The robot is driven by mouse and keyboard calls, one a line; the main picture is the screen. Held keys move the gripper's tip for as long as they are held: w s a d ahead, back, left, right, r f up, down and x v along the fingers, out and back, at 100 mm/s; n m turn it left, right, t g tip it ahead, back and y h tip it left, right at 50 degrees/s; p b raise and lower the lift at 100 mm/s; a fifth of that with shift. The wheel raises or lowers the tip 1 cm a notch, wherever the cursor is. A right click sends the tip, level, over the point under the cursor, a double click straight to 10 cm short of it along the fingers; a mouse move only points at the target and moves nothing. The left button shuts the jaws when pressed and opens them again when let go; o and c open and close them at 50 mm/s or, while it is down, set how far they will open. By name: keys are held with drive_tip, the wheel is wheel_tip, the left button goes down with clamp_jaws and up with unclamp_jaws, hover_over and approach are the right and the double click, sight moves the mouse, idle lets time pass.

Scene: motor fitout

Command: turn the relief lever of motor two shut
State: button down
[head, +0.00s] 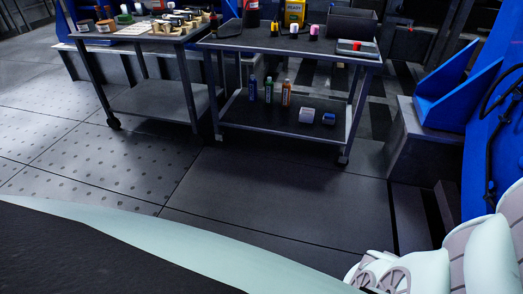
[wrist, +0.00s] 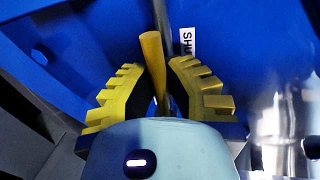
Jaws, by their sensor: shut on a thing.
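In the wrist view a yellow lever (wrist: 152,48) runs between the toothed yellow fingers of my gripper (wrist: 158,80). My gripper is shut on the lever, with one finger on each side of it. The lever's upper end stands free above the fingertips, and its lower part is hidden behind my gripper's body. A white label (wrist: 187,42) reading "SHU", cut off by a finger, is on the blue surface just right of the lever. The head view does not show my gripper or the lever.
A blue machine housing (wrist: 245,45) fills the wrist view behind the lever, with shiny metal cylinders (wrist: 280,125) at right. In the head view, two wheeled carts (head: 265,42) (head: 140,38) hold bottles and small parts. A blue machine (head: 500,120) stands at right. The middle floor (head: 270,195) is clear.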

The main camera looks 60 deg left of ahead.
drive_tip(key=shift+d+r, duration=0.1)
drive_tip(key=c, duration=1)
unclamp_jaws()
drive_tip(key=shift+v, duration=3.85)
drive_tip(key=shift+w, duration=0.1)
